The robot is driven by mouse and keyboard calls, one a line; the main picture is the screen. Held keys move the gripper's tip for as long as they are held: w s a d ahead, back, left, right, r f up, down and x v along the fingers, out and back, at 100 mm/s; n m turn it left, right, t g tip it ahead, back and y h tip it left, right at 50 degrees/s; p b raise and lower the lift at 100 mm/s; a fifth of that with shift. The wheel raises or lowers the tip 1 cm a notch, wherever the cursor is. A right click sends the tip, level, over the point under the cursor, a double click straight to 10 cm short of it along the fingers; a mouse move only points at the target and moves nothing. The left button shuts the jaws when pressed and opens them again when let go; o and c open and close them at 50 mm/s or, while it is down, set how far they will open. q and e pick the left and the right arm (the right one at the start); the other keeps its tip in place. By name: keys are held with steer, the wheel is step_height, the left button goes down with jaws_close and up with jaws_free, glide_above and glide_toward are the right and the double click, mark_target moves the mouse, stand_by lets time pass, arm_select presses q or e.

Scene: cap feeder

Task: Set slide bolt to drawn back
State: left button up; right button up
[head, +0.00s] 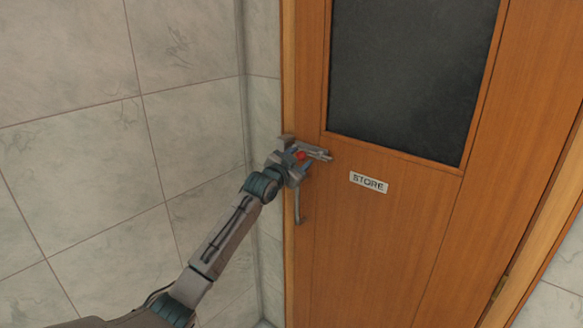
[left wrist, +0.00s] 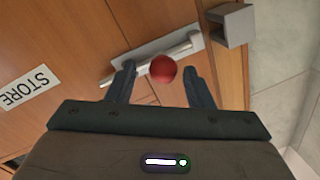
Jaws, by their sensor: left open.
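The slide bolt is a grey metal bar (left wrist: 172,53) on a flat plate (head: 321,153) near the left edge of the wooden door (head: 385,240). A square grey keeper (left wrist: 236,25) sits on the frame side. Contact cannot be made out.
A door handle (head: 299,205) hangs just below my left gripper. A STORE sign (head: 369,182) is on the door under a dark window panel (head: 405,75). A tiled wall (head: 95,120) lies close on the left.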

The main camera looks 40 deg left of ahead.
arm_select(q)
steer(key=s+d+b, duration=0.1)
steer(key=s+b, duration=0.3)
steer(key=s, duration=0.6)
steer(key=shift+d, duration=0.2)
